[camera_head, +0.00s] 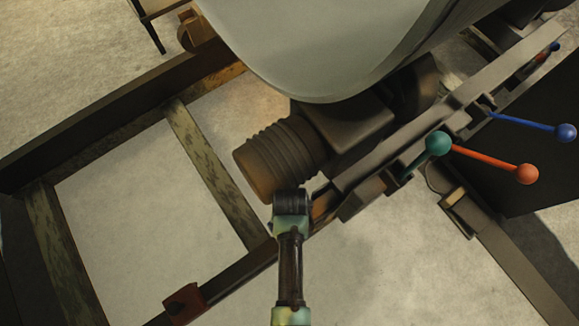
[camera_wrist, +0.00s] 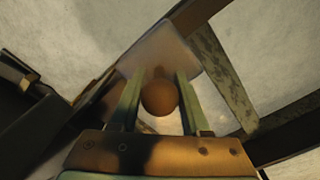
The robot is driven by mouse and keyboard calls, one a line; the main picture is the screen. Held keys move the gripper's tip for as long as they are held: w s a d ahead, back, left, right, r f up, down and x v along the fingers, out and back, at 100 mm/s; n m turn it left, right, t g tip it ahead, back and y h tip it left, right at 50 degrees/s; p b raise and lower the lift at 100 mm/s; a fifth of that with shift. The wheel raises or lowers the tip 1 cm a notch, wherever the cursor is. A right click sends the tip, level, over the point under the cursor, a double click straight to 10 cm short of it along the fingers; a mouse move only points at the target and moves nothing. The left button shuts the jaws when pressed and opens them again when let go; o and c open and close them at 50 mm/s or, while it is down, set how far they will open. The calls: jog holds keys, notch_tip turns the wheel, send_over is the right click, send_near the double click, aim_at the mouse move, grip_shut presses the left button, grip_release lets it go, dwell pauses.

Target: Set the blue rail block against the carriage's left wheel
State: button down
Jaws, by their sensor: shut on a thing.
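My gripper (camera_head: 292,202) reaches up from the bottom of the head view, over the near rail beside the carriage; its fingers are hidden there. In the wrist view its two fingers stand on either side of a brown ball-shaped knob (camera_wrist: 160,98). A pale block-like piece (camera_wrist: 160,52) shows at the fingertips, around the knob, over the rail. Its colour does not read clearly as blue. The carriage (camera_head: 345,125) has a dark body and a ribbed brown drum (camera_head: 280,158). A brown wheel-like part (camera_head: 197,32) is at the upper left. The carriage's left wheel is not clearly identifiable.
A red block (camera_head: 185,303) sits on the near rail at lower left. Levers with a green ball (camera_head: 438,143), an orange ball (camera_head: 527,174) and a blue ball (camera_head: 566,132) stick out at right. A large grey rounded body (camera_head: 320,45) overhangs the carriage. Sleepers (camera_head: 215,170) cross between the rails.

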jog(key=shift+w+f, duration=0.1)
notch_tip(320, 180, down, 4)
jog(key=b, duration=0.5)
jog(key=shift+p, duration=0.65)
dwell(1.0)
jog(key=shift+f+b, duration=1.3)
jog(key=shift+f, duration=0.65)
dwell(0.6)
dwell(0.3)
jog(key=shift+c, duration=1.8)
grip_release()
jog(key=shift+o, duration=0.3)
jog(key=shift+s+f, duration=0.1)
jog(key=shift+s, duration=0.1)
notch_tip(320, 180, up, 13)
jog(key=p, duration=0.6)
jog(key=shift+w+p, duration=0.1)
jog(key=shift+p, duration=0.2)
